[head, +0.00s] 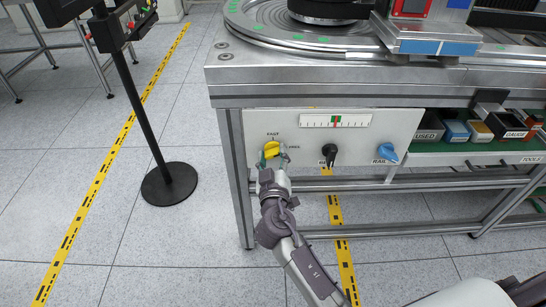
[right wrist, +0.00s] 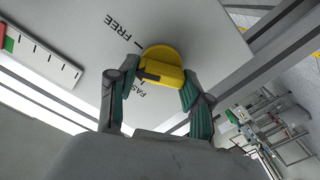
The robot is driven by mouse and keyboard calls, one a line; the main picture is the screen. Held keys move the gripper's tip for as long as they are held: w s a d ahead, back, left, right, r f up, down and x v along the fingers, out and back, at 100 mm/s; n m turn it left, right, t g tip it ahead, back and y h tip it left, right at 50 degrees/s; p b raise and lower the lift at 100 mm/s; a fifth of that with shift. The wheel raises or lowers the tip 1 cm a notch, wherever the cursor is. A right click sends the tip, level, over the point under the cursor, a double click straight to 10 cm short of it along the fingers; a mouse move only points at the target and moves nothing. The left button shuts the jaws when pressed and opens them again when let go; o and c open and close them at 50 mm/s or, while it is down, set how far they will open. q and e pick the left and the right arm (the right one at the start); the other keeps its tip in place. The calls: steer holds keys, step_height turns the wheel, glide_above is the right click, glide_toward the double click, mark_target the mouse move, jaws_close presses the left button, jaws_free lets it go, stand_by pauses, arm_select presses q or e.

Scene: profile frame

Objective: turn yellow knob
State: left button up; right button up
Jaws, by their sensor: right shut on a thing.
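The yellow knob (head: 271,149) sits at the left end of a white panel (head: 359,123) on the front of the metal bench. The words FAST and FREE are printed around it. My right gripper (head: 273,159) is at the knob, its fingers on both sides. In the right wrist view the yellow knob (right wrist: 160,68) lies between the green-padded fingertips (right wrist: 158,84), and the gripper is shut on it. A dark pointer mark on the knob shows there, near the word FAST. My left gripper is not in view.
A shelf holds several small boxes (head: 456,131). A black stand (head: 169,183) is at left.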

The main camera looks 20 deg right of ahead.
steer(key=n, duration=0.6)
steer(key=shift+a+n+p, duration=0.1)
steer(key=shift+n+p, duration=0.2)
steer(key=shift+p, duration=0.05)
steer(key=shift+n, duration=0.4)
steer(key=n+p, duration=0.1)
steer(key=n, duration=0.2)
steer(key=shift+f, duration=0.1)
arm_select(q)
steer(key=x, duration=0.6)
steer(key=shift+p, duration=0.35)
arm_select(e)
steer(key=shift+f+n, duration=0.15)
steer(key=shift+n, duration=1.15)
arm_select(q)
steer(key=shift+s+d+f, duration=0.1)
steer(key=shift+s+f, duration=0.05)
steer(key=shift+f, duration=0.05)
arm_select(e)
steer(key=o, duration=1.2)
steer(key=shift+c, duration=0.2)
